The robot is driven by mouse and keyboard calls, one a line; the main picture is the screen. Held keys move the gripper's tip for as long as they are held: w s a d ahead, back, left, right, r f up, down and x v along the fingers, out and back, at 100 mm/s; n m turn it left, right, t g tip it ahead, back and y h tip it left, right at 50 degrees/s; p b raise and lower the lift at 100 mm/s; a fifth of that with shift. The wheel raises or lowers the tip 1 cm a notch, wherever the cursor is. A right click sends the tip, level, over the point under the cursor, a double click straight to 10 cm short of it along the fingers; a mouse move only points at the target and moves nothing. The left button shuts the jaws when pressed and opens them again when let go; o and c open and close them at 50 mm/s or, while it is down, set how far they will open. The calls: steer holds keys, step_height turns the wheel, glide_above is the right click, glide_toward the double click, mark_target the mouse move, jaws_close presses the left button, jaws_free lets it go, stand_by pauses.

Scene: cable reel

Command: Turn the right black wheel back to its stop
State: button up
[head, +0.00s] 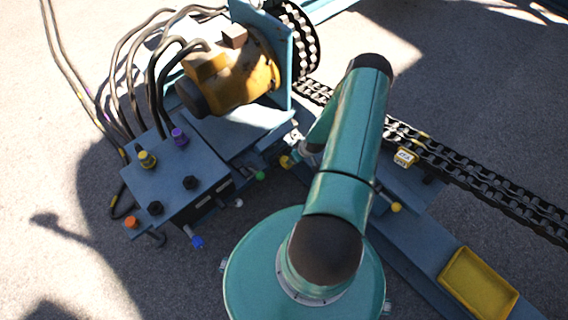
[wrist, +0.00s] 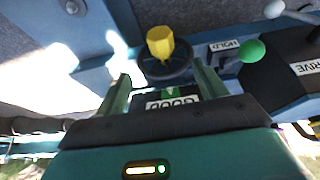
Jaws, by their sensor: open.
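In the wrist view a black wheel (wrist: 181,72) with a yellow knob (wrist: 160,42) stands on a blue beam, just beyond my fingertips. My gripper (wrist: 161,72) is open and empty, its two green fingers on either side of the wheel's near edge and apart from the knob. In the head view the yellow knob (head: 286,161) shows beside my arm's end; the arm hides most of the gripper and wheel. I see no second such wheel, so I cannot tell whether this is the right one. Its stop cannot be made out.
A green ball handle (wrist: 252,50) and a HOLD label (wrist: 224,46) are right of the wheel. A GOOD plate (wrist: 172,102) shows between the fingers. A blue box (head: 180,208) with coloured and black knobs stands left; a chain (head: 450,165) and yellow tray (head: 478,284) lie right.

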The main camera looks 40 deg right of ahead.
mark_target(285, 161)
steer(key=x, duration=1.4)
steer(key=shift+a+f, duration=0.1)
steer(key=shift+f, duration=0.05)
steer(key=c, duration=1.4)
steer(key=shift+a, duration=0.1)
